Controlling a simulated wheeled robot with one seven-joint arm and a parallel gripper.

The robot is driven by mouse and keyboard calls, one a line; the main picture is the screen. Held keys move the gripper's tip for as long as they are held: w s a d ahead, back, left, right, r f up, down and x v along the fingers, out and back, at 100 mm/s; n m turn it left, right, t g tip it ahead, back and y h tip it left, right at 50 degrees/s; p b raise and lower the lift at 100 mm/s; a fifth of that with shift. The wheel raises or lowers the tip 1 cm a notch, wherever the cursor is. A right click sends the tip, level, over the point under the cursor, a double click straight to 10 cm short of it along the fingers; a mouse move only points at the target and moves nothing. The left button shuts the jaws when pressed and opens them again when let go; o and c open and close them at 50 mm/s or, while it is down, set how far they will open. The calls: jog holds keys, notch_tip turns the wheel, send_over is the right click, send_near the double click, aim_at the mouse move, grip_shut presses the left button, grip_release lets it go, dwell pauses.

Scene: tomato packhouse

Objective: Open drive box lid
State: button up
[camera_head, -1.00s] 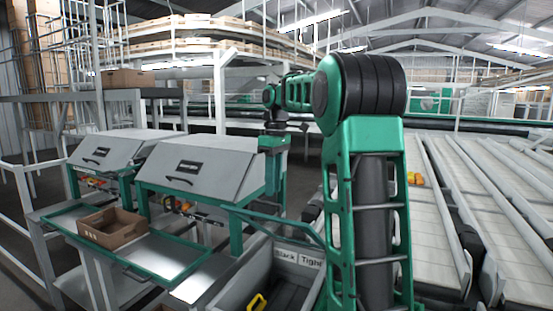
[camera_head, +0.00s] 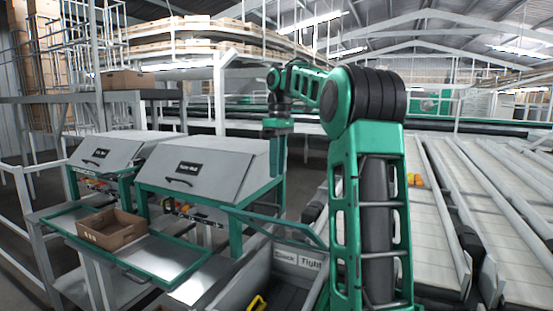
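Two grey boxes with sloped lids stand on green frames at the left. The nearer box's lid (camera_head: 225,165) is down and has a black label and a dark handle (camera_head: 183,182) on its sloped front. The farther box's lid (camera_head: 90,152) is also down. I cannot tell from the picture which one is the drive box. My arm rises at the right of centre, bends over, and its wrist (camera_head: 280,98) hangs down by the right end of the nearer box. My gripper's fingers cannot be made out, and nothing shows them touching a lid.
A cardboard tray (camera_head: 112,228) sits on a green-edged shelf (camera_head: 165,262) in front of the boxes. A grey labelled bin (camera_head: 290,262) stands right of the shelf. White conveyor lanes (camera_head: 510,200) fill the right side. A white railing (camera_head: 28,215) runs along the left.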

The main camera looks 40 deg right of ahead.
jog(key=shift+w+d+r, duration=0.2)
jog(key=shift+d+r, duration=0.2)
jog(key=shift+r, duration=0.35)
jog(key=shift+w+d+r, duration=0.15)
jog(key=shift+d+r, duration=0.2)
jog(key=shift+r, duration=0.35)
jog(key=shift+s+a, duration=0.1)
jog(key=shift+a, duration=0.05)
grip_shut()
jog(key=s+a+f+n, duration=0.2)
jog(key=a+n, duration=0.3)
jog(key=n, duration=0.4)
jog(key=s+a+f+n, duration=0.1)
jog(key=s+a+n, duration=0.3)
jog(key=n, duration=0.5)
jog(key=shift+s+a+f, duration=0.25)
jog(key=shift+a+f, duration=0.15)
